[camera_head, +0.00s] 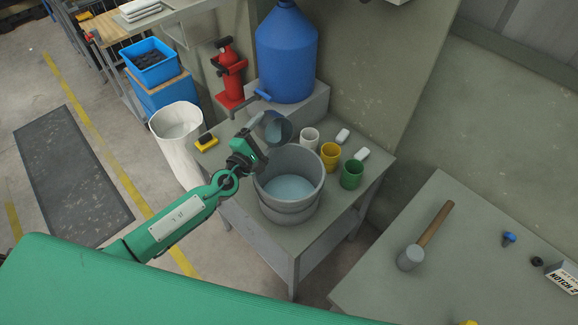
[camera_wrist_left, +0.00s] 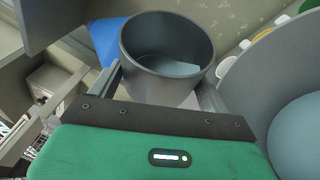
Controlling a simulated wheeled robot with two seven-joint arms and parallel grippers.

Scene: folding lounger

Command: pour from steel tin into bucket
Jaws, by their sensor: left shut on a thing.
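The steel tin (camera_head: 279,128) is a dark grey open cylinder at the back left of the bucket's rim. My left gripper (camera_head: 259,138) is shut on it. In the left wrist view the tin (camera_wrist_left: 140,75) stands in front of the gripper, with its mouth visible and a pale bluish surface inside. The grey bucket (camera_head: 289,207) stands on the small table and holds pale blue liquid. It also shows, cut off, at the right of the left wrist view (camera_wrist_left: 295,125). No stream is visible between tin and bucket. My right gripper is in neither view.
A white cup (camera_head: 309,138), a yellow cup (camera_head: 330,156) and a green cup (camera_head: 352,175) stand right of the bucket on the table (camera_head: 309,238). A blue water jug (camera_head: 287,55) stands behind on a grey block. A mallet (camera_head: 425,237) lies on the right bench.

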